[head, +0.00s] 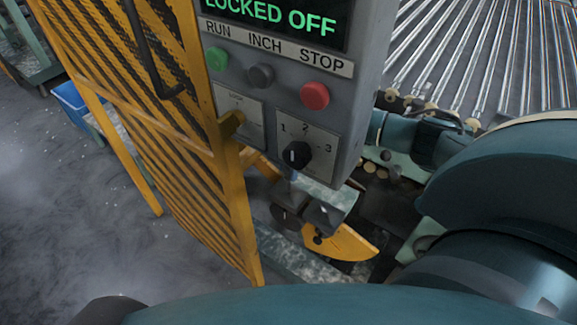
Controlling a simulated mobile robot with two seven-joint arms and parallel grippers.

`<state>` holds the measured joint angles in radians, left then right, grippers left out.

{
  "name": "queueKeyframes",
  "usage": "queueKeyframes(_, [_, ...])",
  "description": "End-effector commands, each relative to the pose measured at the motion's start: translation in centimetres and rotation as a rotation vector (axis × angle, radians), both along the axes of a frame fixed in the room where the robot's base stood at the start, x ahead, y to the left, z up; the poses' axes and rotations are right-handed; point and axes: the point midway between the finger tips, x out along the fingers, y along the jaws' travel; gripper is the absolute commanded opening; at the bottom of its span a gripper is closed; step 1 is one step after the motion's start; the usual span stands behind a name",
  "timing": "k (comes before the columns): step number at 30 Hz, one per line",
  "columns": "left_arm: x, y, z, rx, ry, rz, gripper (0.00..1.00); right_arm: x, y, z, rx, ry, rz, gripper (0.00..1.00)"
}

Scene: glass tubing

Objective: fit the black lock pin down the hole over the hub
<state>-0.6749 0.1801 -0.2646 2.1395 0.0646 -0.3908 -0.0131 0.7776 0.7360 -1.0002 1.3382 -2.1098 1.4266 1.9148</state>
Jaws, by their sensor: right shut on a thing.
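My right gripper (303,214) shows small and dark just below the grey control box, partly hidden by it. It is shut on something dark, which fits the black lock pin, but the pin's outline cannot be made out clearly. A yellow sector-shaped plate (346,243) lies right below and to the right of the gripper. The hub and the hole over it cannot be told apart in the shadow there. Whether the pin is in the hole or above it cannot be seen. My left gripper is not in view.
The grey control box (347,120) hangs close above the gripper, with green, grey and red buttons, a black rotary switch (295,155) and a "LOCKED OFF" display. A yellow mesh guard (190,150) stands at left. Glass tubes (500,50) lie on the machine behind. Open floor is at far left.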

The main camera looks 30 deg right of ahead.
Motion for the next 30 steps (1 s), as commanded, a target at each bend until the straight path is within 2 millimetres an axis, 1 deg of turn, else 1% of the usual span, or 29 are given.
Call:
queueKeyframes(11, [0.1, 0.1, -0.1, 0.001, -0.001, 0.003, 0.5, 0.0, 0.0, -0.2, 0.0, 0.0, 0.0, 0.05])
queueKeyframes(30, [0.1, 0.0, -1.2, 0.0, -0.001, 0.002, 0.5, 0.0, 0.0, -1.9, 0.0, 0.0, 0.0, 0.05])
